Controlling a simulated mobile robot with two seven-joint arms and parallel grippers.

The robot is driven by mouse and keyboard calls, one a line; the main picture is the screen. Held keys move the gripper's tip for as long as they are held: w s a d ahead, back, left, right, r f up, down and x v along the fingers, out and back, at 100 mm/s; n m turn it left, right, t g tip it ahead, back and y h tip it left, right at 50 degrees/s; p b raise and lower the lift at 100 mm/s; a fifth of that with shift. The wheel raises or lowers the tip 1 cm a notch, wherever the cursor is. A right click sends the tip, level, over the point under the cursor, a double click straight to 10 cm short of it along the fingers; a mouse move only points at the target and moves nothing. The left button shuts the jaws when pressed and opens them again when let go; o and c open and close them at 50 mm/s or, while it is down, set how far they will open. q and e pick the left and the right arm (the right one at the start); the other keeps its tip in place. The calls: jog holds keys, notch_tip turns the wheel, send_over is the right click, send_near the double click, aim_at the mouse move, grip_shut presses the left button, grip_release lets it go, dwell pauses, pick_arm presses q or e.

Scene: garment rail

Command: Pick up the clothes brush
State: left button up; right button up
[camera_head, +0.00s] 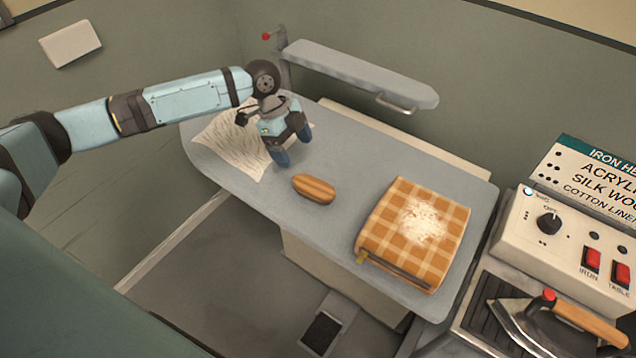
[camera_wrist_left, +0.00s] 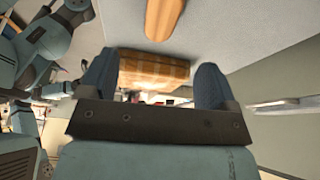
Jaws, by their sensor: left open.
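The clothes brush (camera_head: 314,188), with a brown wooden oval back, lies on the grey ironing table (camera_head: 345,155) near its front edge. It also shows in the left wrist view (camera_wrist_left: 163,17) at the top, ahead of my fingers. My left gripper (camera_head: 294,147) is open and empty above the table, behind and a little left of the brush, apart from it. Its two blue fingertips show in the left wrist view (camera_wrist_left: 156,85) with nothing between them. My right gripper is not seen in the head view.
A folded orange checked cloth (camera_head: 400,215) with a pale powdery patch lies right of the brush. A creased paper or cloth (camera_head: 222,140) lies under my left arm. A narrow sleeve board (camera_head: 360,72) stands behind. An iron (camera_head: 550,325) and control panel (camera_head: 560,240) are at the right.

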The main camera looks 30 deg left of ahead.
aim_at(312, 184)
pick_arm(q)
jog(key=x, duration=0.7)
jog(key=shift+s+d+f+p, duration=0.1)
jog(key=shift+s+p, duration=0.05)
jog(key=shift+p, duration=0.2)
jog(key=x, duration=0.2)
jog(key=p+x, duration=0.1)
jog(key=x, duration=0.1)
jog(key=shift+w+d+f, duration=0.2)
jog(key=shift+w+f, duration=0.05)
jog(key=shift+d+f, duration=0.15)
jog(key=shift+f, duration=0.4)
jog(key=c, duration=1.1)
jog(key=shift+o, duration=0.2)
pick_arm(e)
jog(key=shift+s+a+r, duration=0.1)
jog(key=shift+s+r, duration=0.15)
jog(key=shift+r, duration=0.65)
pick_arm(q)
jog(key=shift+r, duration=0.1)
notch_tip(312, 184, up, 20)
jog(key=b, duration=0.1)
jog(key=shift+b, duration=0.3)
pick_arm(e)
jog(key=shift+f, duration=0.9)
